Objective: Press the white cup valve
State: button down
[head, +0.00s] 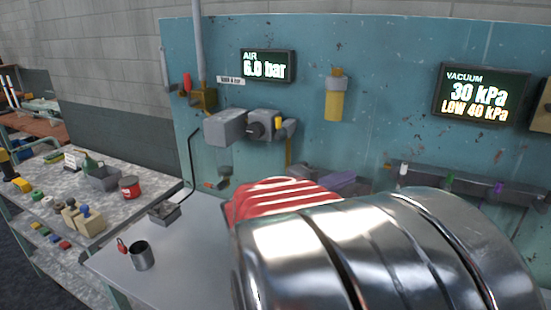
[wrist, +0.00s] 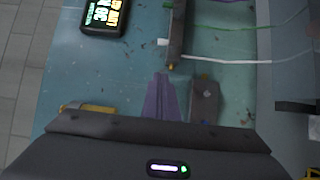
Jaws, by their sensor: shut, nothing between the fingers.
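A small white lever or knob, which looks like the white cup valve (head: 403,168), sits near the left end of a dark rail (head: 425,180) on the blue-green panel. In the wrist view the white valve (wrist: 162,42) sticks out from the rail's left side. My gripper (wrist: 160,76) has purple fingers shut together and empty. Their tips lie just below the white valve in that picture, with a visible gap. In the head view the gripper (head: 345,180) shows left of the rail, partly hidden behind my arm. I cannot tell its depth from the panel.
Green (head: 447,182) and purple (head: 497,188) valves sit further right on the rail. A vacuum display (head: 482,94) reads 30 kPa, LOW 40 kPa. White (wrist: 230,60) and green (wrist: 225,27) tubes leave the rail. A metal cup (head: 141,256) stands on the bench at left.

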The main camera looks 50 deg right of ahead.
jog(key=shift+d, duration=0.1)
send_near(403, 170)
jog(key=w+d, duration=0.3)
jog(key=d, duration=0.2)
jog(key=shift+s+d+r, duration=0.1)
jog(key=shift+s+d, duration=0.2)
jog(key=shift+s, duration=0.35)
jog(key=shift+s+d, duration=0.3)
jog(key=shift+s, duration=0.3)
jog(key=shift+s+d+r, duration=0.1)
jog(key=shift+s+d, duration=0.15)
jog(key=shift+s, duration=0.4)
